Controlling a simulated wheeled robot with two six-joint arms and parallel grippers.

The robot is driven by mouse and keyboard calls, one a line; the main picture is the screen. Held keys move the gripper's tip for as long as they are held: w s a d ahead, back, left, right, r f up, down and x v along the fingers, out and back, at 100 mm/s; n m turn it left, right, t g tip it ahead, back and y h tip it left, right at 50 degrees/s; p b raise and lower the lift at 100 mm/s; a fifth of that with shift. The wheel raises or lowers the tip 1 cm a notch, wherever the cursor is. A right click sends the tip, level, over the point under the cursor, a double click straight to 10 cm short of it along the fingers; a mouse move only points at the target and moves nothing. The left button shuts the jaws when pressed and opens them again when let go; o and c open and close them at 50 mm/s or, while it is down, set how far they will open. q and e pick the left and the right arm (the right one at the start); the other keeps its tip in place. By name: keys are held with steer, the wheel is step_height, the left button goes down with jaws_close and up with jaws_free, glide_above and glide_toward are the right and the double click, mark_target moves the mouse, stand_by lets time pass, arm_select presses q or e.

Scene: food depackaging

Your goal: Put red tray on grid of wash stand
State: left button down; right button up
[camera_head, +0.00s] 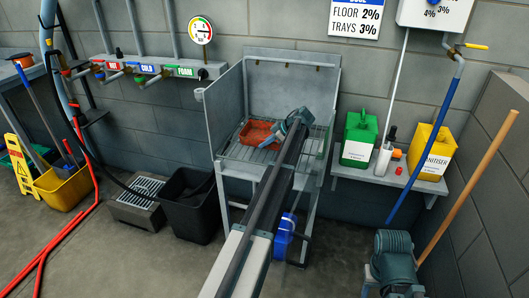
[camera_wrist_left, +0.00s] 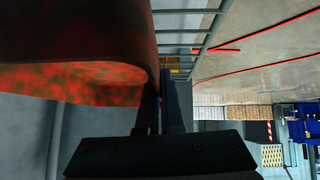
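The red tray (camera_head: 257,132) is at the grid (camera_head: 255,154) of the wash stand, towards its left and back. Whether it rests flat on the bars or hangs just above them I cannot tell. My left gripper (camera_head: 273,138) reaches in from the front at the tray's right side. In the left wrist view the tray (camera_wrist_left: 75,40) fills the upper left, and its wall runs down between the close-set fingers of the left gripper (camera_wrist_left: 161,95). The grid bars (camera_wrist_left: 180,32) show beside it. My right gripper (camera_head: 392,265) is low at the right; its fingers are not clear.
The stand has tall grey back and side panels (camera_head: 292,75). A shelf (camera_head: 390,180) to the right holds a green container (camera_head: 359,140) and a yellow one (camera_head: 432,152). A black bin (camera_head: 190,205) stands to the left. Brush handles rise at the right.

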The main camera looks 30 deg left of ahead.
arm_select(q)
steer(key=shift+f+b, duration=0.8)
steer(key=shift+f, duration=0.5)
arm_select(e)
steer(key=shift+f, duration=1.25)
arm_select(q)
steer(key=shift+f, duration=0.2)
steer(key=c, duration=1.1)
jaws_free()
steer(key=shift+r, duration=0.1)
arm_select(e)
steer(key=shift+f, duration=0.1)
arm_select(q)
steer(key=shift+d+r+p, duration=0.2)
steer(key=shift+r+p, duration=0.15)
steer(key=shift+r, duration=0.15)
steer(key=p+v, duration=0.4)
steer(key=v, duration=0.2)
steer(key=shift+d+r+p, duration=0.2)
steer(key=shift+d+p, duration=0.05)
steer(key=shift+p, duration=0.1)
steer(key=shift+d, duration=0.1)
arm_select(e)
step_height(320, 180, up, 6)
steer(key=shift+f, duration=0.25)
